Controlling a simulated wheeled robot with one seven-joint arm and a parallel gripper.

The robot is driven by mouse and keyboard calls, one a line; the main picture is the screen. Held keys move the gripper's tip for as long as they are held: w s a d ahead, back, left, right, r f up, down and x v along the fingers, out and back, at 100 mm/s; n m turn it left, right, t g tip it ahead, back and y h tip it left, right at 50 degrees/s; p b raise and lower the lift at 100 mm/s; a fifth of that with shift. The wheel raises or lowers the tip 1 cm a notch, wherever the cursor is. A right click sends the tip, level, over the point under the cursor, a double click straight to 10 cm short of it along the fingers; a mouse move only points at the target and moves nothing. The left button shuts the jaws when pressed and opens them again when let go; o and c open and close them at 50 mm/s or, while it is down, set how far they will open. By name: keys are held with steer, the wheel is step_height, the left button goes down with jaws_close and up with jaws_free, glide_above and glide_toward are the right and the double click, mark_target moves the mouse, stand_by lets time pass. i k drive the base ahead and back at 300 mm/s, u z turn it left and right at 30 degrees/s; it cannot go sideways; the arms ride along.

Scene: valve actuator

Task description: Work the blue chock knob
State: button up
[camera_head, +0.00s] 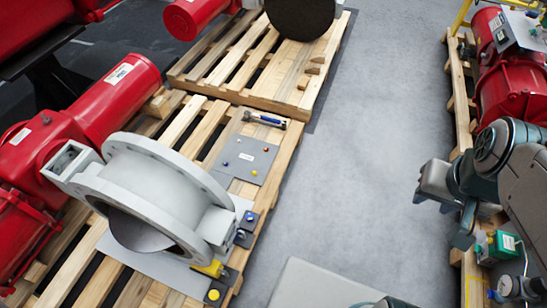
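A small blue knob (249,216) sits on a dark block at the right foot of the big grey valve body (150,190), on the near wooden pallet. A second dark block is just below it, close to the valve flange. My gripper (446,212) is at the right side, over the floor and the right pallet's edge. It is well apart from the blue knob, with bare floor between them. My gripper is seen from above and partly merged with the arm, so its finger opening is unclear.
A yellow knob (213,294) and yellow handle (209,268) are near the valve's bottom. A grey plate (245,160) with small coloured buttons and a blue-handled tool (265,120) lie behind. Red actuators (115,100) stand left. Grey floor (350,170) is clear in the middle.

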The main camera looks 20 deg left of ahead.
mark_target(250, 217)
steer(key=i, duration=1.55)
steer(key=u, duration=4.1)
